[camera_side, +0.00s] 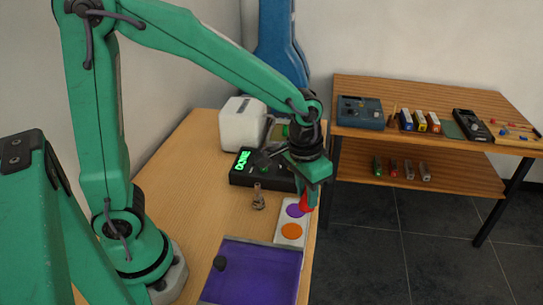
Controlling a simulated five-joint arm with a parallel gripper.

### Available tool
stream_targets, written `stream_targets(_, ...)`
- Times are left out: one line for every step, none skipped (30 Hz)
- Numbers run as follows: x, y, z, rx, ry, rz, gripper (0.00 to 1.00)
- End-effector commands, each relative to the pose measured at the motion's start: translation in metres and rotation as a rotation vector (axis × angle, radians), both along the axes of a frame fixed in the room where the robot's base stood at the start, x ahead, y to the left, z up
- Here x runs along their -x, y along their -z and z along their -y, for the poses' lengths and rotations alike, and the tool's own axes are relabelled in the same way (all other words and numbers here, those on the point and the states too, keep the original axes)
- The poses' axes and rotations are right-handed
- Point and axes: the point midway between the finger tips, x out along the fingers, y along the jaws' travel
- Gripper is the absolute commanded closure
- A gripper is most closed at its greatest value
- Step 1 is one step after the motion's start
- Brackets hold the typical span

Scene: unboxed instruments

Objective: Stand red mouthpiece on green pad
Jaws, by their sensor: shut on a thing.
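My gripper (310,190) points down over the right edge of the desk and is shut on the red mouthpiece (305,202). The mouthpiece shows as a small red shape below the jaws, partly covered by them. It is in front of or beside the purple pad; I cannot tell whether it touches anything below. A white strip (281,226) beneath carries a purple pad (293,211) and an orange pad (291,231). No green pad can be made out on the strip; its far end is hidden by my gripper.
A small metal piece (258,199) stands left of the strip. A black box with a green display (243,168) and a white box (243,124) stand behind. A wooden shelf table (400,85) is at right.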

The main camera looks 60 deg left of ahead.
Motion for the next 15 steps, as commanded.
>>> stream_targets(0.012,0.001,0.004,-0.001,0.025,0.001,1.00)
stream_targets(0.018,0.003,0.005,-0.001,0.037,0.001,1.00)
stream_targets(0.026,0.004,0.007,-0.001,0.053,0.001,1.00)
stream_targets(0.031,0.005,0.008,-0.002,0.063,0.002,1.00)
stream_targets(0.035,0.006,0.009,-0.002,0.072,0.002,1.00)
stream_targets(0.040,0.008,0.010,-0.002,0.083,0.002,1.00)
stream_targets(0.044,0.008,0.011,-0.001,0.090,0.001,1.00)
stream_targets(0.047,0.009,0.011,-0.002,0.096,0.002,1.00)
stream_targets(0.050,0.010,0.012,-0.002,0.103,0.003,1.00)
stream_targets(0.052,0.010,0.012,-0.002,0.106,0.002,1.00)
stream_targets(0.053,0.011,0.012,-0.002,0.109,0.002,1.00)
stream_targets(0.055,0.011,0.012,-0.003,0.112,0.002,1.00)
stream_targets(0.056,0.011,0.012,-0.003,0.113,0.002,1.00)
stream_targets(0.056,0.012,0.012,-0.003,0.114,0.002,1.00)
stream_targets(0.056,0.012,0.013,-0.002,0.115,0.002,1.00)
